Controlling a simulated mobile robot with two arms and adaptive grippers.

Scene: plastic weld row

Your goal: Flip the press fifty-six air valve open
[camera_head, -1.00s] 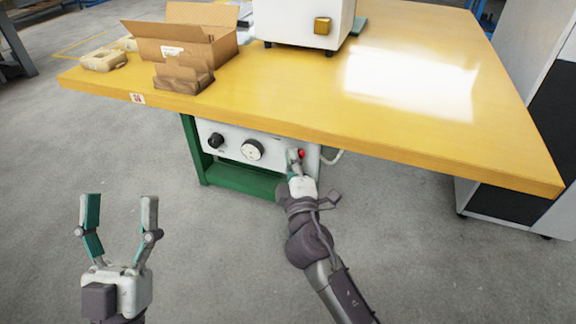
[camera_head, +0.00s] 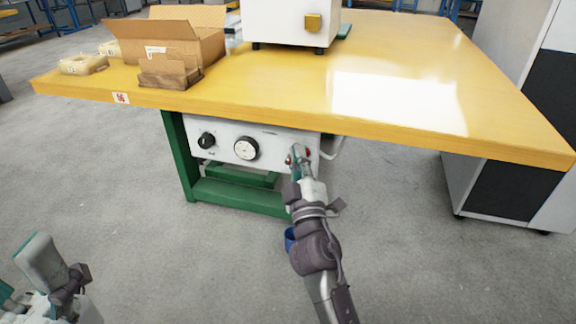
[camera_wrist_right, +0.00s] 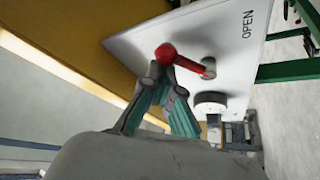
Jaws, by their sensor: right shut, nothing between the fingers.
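The air valve has a red-knobbed lever (camera_wrist_right: 168,54) on a white panel (camera_wrist_right: 225,40) in the right wrist view. Its stem runs to a grey pivot, and the word OPEN is printed on the panel beyond it. In the head view the red of the lever (camera_head: 308,154) shows beside my right gripper (camera_head: 296,150), at the right end of the panel under the table. The right gripper's fingers are shut with nothing between them, close by the red knob; I cannot tell whether they touch it. My left gripper (camera_head: 25,278) is open, empty and partly cut off at the lower left.
The panel carries a black knob (camera_head: 207,140) and a round gauge (camera_head: 246,148). The yellow tabletop (camera_head: 250,93) overhangs it, above a green frame (camera_head: 180,158). An open cardboard box (camera_head: 190,42) and a white machine (camera_head: 285,22) stand on top. The grey floor in front is clear.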

